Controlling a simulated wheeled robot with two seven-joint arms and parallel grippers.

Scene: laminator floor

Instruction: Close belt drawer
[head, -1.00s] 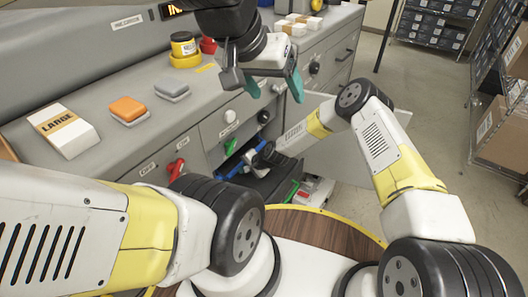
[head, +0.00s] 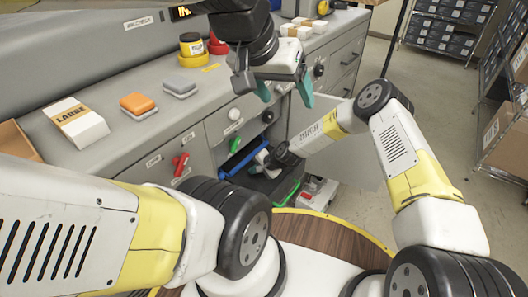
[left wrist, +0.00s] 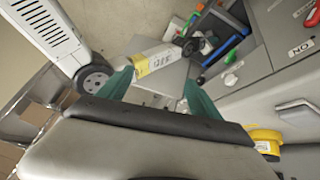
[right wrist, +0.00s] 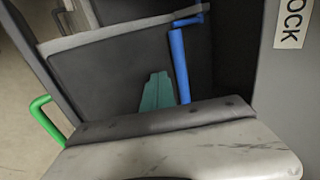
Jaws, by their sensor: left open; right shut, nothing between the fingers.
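Below the counter, a cabinet bay stands open, with a dark pulled-out drawer (head: 268,184) inside. A blue bar handle (head: 244,158) and a green handle (head: 291,194) show there; I cannot read which drawer is labelled belt. My right gripper (head: 270,160) reaches into this bay. In the right wrist view its teal fingers (right wrist: 157,92) are together and empty, beside the blue handle (right wrist: 180,65) in the picture; contact is unclear. The green handle (right wrist: 45,120) is at left. My left gripper (head: 278,92) is open and empty, above the bay; its fingers (left wrist: 160,90) show apart.
An open grey door panel (head: 350,155) stands right of the bay, behind my right forearm. The red handle (head: 180,163) is on the front at left.

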